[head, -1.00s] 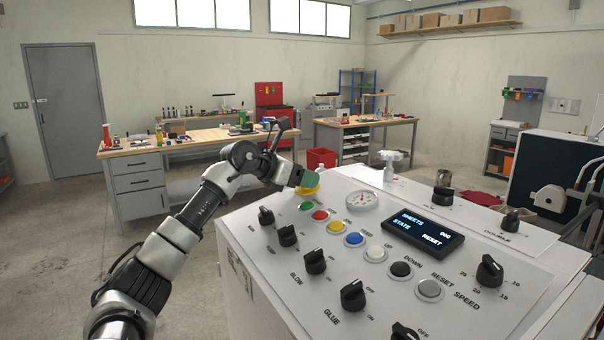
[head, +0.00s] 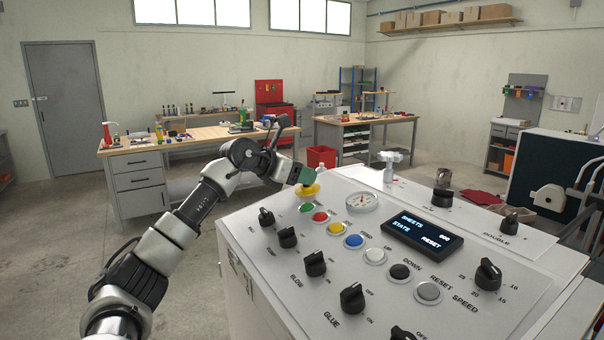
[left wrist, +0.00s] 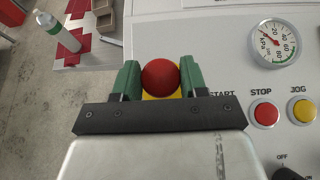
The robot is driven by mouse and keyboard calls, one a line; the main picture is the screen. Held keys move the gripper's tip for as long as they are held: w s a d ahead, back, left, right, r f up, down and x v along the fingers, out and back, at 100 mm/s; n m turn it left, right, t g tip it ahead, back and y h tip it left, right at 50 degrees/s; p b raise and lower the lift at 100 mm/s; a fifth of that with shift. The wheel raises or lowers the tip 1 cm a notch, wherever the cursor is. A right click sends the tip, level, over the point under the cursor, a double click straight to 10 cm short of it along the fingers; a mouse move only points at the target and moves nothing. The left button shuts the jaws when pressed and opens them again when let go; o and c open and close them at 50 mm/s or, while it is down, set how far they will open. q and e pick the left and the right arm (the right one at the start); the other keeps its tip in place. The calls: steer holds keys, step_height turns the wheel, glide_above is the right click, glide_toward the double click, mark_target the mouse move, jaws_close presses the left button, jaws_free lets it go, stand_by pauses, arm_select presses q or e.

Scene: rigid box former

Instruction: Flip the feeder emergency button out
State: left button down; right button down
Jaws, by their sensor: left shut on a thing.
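The emergency button (left wrist: 160,77) is a round red knob on a yellow base at the edge of the white control panel. My left gripper (left wrist: 160,80) has its green fingers on either side of the red knob, shut on it. In the head view the left gripper (head: 308,178) hides the red knob, and only part of the yellow base (head: 308,190) shows. My right gripper is in neither view.
The control panel (head: 330,275) carries green, red, yellow and blue push buttons, black rotary knobs, a gauge (head: 362,202) and a display (head: 422,236) reading "STATE RESET". A white handle (head: 390,163) stands behind. Workbenches stand at the back.

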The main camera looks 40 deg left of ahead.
arm_select(q)
steer(key=c, duration=0.9)
jaws_free()
steer(key=shift+r, duration=0.3)
steer(key=shift+o, duration=0.9)
steer(key=shift+s, duration=0.1)
steer(key=shift+f, duration=0.1)
steer(key=shift+s+a, duration=0.2)
steer(key=b+v, duration=0.4)
steer(key=v, duration=0.6)
steer(key=shift+s, duration=0.2)
